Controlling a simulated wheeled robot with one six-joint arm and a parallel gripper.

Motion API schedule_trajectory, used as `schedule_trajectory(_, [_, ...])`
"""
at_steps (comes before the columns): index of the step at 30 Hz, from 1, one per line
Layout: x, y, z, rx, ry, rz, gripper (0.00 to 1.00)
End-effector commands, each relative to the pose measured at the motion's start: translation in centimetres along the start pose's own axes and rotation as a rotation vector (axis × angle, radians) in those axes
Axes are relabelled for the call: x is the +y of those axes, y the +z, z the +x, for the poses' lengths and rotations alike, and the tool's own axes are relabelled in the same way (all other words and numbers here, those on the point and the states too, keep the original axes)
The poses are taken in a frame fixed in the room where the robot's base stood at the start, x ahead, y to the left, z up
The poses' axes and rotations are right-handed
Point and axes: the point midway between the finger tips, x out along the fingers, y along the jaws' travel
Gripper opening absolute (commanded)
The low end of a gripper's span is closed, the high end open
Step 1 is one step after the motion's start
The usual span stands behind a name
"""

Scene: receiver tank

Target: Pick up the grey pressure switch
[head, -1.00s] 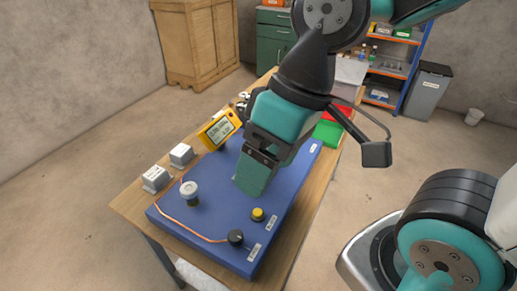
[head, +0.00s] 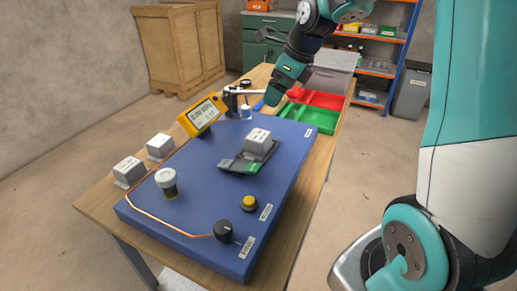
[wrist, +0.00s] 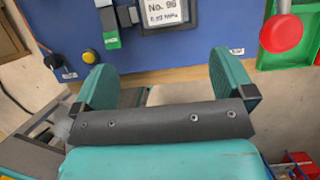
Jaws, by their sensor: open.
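A grey box-shaped switch (head: 257,139) with a printed label sits in a dark holder with a green end (head: 238,165), on the blue board (head: 200,190). In the wrist view the labelled face of the switch (wrist: 163,12) shows at the top edge, partly cut off. Two similar grey boxes stand on the wooden table at the left, a nearer one (head: 129,171) and a farther one (head: 160,147).
A yellow gauge (head: 202,116) stands at the board's left edge. A white-capped fitting (head: 167,182), black knob (head: 223,229), yellow button (head: 249,203) and copper tube (head: 150,215) are on the near part. Green (head: 310,117) and red trays lie at the back right.

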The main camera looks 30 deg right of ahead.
Motion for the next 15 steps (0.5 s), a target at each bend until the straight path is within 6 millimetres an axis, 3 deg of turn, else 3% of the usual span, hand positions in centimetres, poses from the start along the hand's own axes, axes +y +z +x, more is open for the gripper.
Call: schedule_trajectory(15, [0.1, -0.1, 10.5, 0.002, 0.004, 0.004, 1.00])
